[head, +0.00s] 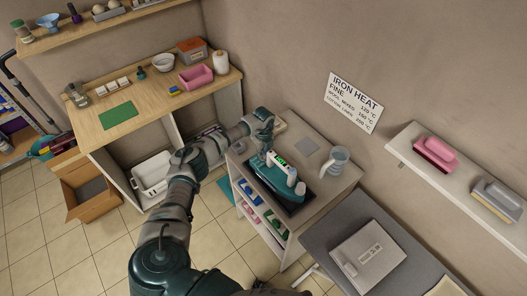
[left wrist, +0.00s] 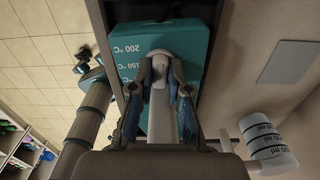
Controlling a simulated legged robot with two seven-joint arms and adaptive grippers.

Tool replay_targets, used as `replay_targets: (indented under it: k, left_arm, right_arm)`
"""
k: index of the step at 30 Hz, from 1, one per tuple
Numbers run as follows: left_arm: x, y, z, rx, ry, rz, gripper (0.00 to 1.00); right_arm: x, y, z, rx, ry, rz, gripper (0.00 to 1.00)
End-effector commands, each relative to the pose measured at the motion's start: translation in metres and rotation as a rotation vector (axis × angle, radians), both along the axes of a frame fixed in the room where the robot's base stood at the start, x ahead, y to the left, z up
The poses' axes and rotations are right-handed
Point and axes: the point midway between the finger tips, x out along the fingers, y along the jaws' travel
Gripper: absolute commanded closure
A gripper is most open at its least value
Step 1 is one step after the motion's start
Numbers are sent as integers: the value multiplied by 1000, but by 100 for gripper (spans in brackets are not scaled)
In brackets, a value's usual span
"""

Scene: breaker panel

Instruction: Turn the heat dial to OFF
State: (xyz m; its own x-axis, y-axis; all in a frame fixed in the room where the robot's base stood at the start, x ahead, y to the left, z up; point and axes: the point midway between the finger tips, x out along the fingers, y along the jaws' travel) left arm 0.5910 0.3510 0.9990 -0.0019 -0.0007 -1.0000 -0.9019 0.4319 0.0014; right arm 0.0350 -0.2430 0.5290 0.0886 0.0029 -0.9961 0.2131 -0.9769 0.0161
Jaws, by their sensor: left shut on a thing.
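A teal iron unit (head: 274,181) stands on a dark mat on the low cabinet. In the head view the left gripper (head: 269,146) reaches the unit from behind. An OFF mark cannot be made out. My right gripper is not in view.
A clear measuring jug (head: 336,160) stands close right of the unit; it also shows in the wrist view (left wrist: 266,140). An IRON HEAT sign (head: 355,103) hangs on the wall. A grey ironing board (head: 345,222) stands in front.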

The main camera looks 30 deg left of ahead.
Motion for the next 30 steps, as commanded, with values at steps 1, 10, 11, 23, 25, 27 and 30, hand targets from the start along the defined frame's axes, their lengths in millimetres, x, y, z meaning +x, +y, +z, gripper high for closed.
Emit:
replay_targets:
  k: [1, 10, 11, 23, 25, 27, 30]
  left_arm:
    - [1, 1, 2, 1, -1, 25, 100]
    - [1, 1, 1, 1, -3, 117, 100]
    - [1, 1, 1, 1, -3, 121, 100]
    - [1, 1, 1, 1, -3, 133, 100]
    - [1, 1, 1, 1, -3, 133, 100]
    - [1, 1, 1, 1, -3, 132, 73]
    - [1, 1, 0, 1, -1, 132, 73]
  right_arm:
    - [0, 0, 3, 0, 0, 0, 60]
    - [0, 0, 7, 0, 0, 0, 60]
    - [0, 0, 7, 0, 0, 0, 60]
    - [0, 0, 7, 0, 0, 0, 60]
    - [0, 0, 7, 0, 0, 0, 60]
    - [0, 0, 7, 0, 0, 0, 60]
    - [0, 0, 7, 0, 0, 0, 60]
